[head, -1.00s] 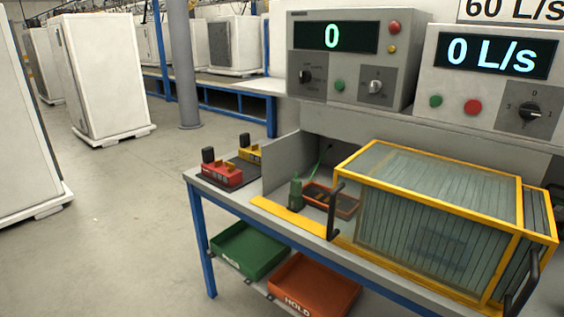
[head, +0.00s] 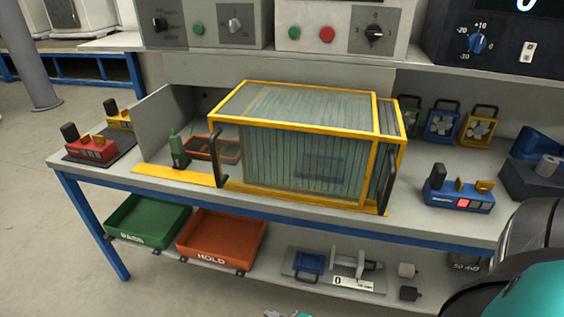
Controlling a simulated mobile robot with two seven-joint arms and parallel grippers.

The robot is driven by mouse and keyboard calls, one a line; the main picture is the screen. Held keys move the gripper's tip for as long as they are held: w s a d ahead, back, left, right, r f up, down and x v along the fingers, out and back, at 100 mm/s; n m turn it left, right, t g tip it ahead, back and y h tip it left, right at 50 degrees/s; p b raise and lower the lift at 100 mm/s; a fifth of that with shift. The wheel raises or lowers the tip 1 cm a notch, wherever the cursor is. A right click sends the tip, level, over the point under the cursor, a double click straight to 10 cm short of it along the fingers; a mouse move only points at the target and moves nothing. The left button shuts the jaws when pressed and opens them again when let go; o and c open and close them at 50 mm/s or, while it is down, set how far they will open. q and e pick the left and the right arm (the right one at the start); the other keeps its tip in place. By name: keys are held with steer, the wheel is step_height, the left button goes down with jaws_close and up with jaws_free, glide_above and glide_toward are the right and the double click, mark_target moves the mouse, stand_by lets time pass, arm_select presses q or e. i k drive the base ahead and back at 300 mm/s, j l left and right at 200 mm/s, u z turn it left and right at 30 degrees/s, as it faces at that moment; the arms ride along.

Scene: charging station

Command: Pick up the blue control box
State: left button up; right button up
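The blue control box (head: 459,193) sits on the right part of the bench top, right of the yellow-framed cage. It has a black knob, yellow parts and a lit red square on its front. Nothing holds it. A teal and black part of my own arm shows at the lower right, in front of and below the box. A small teal part of mine just shows at the bottom edge. Neither gripper's fingers are in view.
The yellow-framed cage (head: 300,90) stands mid-bench. A red control box (head: 92,147) and a yellow one (head: 118,117) sit at the left. A dark blue device (head: 535,170) stands right of the blue box. Green (head: 148,220) and orange (head: 222,240) trays lie below.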

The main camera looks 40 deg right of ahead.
mark_target(438, 192)
steer(key=z, duration=2.45)
steer(key=k+l+u, duration=0.1)
steer(key=u, duration=1.6)
steer(key=l+z, duration=0.1)
steer(key=z, duration=1.55)
